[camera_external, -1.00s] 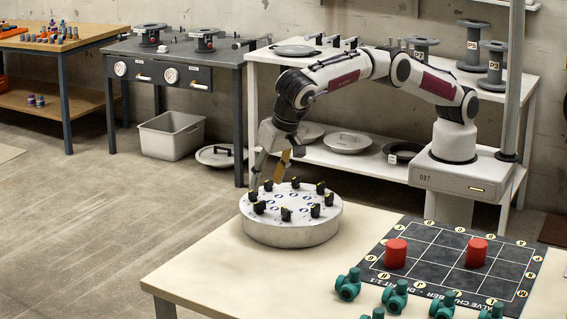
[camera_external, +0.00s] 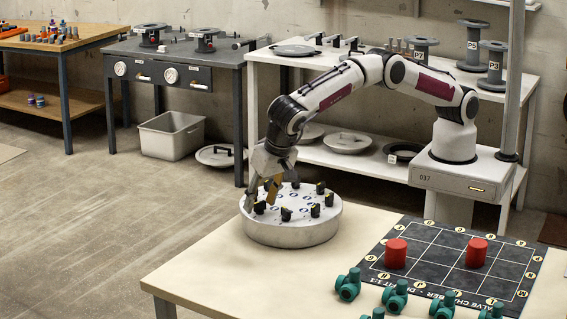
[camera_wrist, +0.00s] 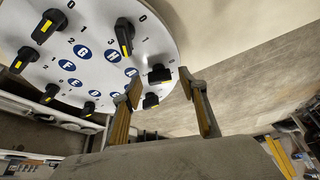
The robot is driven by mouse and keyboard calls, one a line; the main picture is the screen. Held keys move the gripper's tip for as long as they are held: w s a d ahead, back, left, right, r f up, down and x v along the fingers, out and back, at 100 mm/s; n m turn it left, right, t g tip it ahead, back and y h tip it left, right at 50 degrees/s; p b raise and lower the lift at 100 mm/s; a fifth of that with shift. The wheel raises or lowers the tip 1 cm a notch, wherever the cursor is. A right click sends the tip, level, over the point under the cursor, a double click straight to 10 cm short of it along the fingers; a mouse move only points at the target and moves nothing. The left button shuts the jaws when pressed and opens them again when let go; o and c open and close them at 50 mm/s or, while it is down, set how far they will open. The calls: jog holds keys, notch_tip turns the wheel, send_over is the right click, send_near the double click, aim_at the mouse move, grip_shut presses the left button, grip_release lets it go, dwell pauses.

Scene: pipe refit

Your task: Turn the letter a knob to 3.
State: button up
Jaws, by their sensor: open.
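The round grey-white dial base (camera_external: 290,234) stands on the table's left end, with several black knobs with yellow marks around its top. My gripper (camera_external: 261,196) points down over its left side, fingers open. In the wrist view, my gripper's (camera_wrist: 160,77) two fingers appear on either side of a black knob (camera_wrist: 160,73); a second black knob (camera_wrist: 152,100) also shows between them, lower in the picture. Contact with a knob cannot be told. Blue letter discs G (camera_wrist: 82,51) and H (camera_wrist: 113,56) are readable; the disc nearest the left fingertip (camera_wrist: 131,72) is too small to read.
Other knobs stand close by on the dial, such as one at the upper left (camera_wrist: 113,37). Red cylinders (camera_external: 396,253) on a dark grid mat (camera_external: 430,265) and green valves (camera_external: 348,285) lie to the right. Bare tabletop (camera_external: 225,275) lies in front of the dial.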

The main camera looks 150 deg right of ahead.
jog(key=c, duration=1.1)
jog(key=shift+w+m+g+y, duration=0.15)
jog(key=shift+m+g+y, duration=0.3)
jog(key=shift+m, duration=1.05)
jog(key=o, duration=1.1)
jog(key=shift+n+t+h, duration=0.45)
jog(key=shift+n, duration=1.05)
